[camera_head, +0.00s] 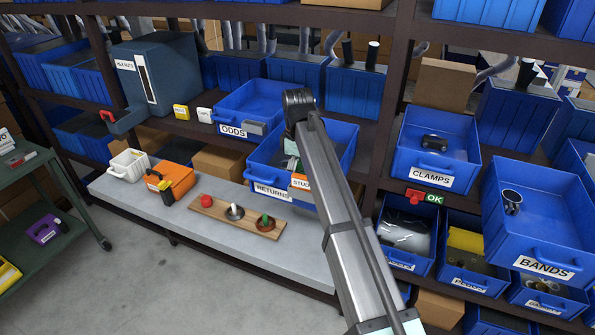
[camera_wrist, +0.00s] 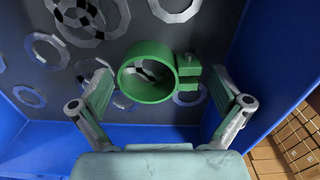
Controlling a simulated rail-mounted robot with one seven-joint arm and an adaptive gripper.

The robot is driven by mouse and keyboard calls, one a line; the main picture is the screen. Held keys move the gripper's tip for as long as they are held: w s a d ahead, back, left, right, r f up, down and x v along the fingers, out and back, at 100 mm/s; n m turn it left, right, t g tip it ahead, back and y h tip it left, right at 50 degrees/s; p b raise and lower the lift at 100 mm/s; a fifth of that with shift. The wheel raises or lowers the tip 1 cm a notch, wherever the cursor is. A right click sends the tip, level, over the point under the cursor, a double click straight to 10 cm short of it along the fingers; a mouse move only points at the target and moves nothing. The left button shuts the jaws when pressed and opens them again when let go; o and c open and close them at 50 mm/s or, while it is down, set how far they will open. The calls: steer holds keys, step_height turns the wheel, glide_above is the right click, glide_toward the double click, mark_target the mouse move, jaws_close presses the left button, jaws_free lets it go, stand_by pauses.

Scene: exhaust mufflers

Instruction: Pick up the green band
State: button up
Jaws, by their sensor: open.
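The green band (camera_wrist: 152,96) is a round ring with a squared clamp lug on its right side, seen in the wrist view. It is inside a blue bin (camera_wrist: 285,45) with a dark floor. My gripper (camera_wrist: 160,80) is open, with one finger left of the ring and one right of the lug. I see gaps on both sides, and the fingers do not appear to grip it. In the head view my arm reaches down over the RETURNS bin (camera_head: 268,172); the fingers and the band are hidden there.
Several grey metal rings (camera_wrist: 45,50) show around the band. The ODDS bin (camera_head: 262,97) is behind, and the CLAMPS (camera_head: 440,165) and BANDS (camera_head: 540,225) bins are to the right. A wooden board (camera_head: 222,213) with small items lies in front.

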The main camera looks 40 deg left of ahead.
steer(key=c, duration=1.1)
steer(key=shift+r, duration=0.1)
steer(key=shift+r+b, duration=0.3)
steer(key=shift+r, duration=0.3)
step_height(320, 180, up, 12)
steer(key=b, duration=0.4)
step_height(320, 180, up, 7)
steer(key=p, duration=0.5)
glide_above(297, 169)
steer(key=shift+s+d+f, duration=0.1)
steer(key=shift+d+f, duration=0.05)
steer(key=shift+f, duration=0.05)
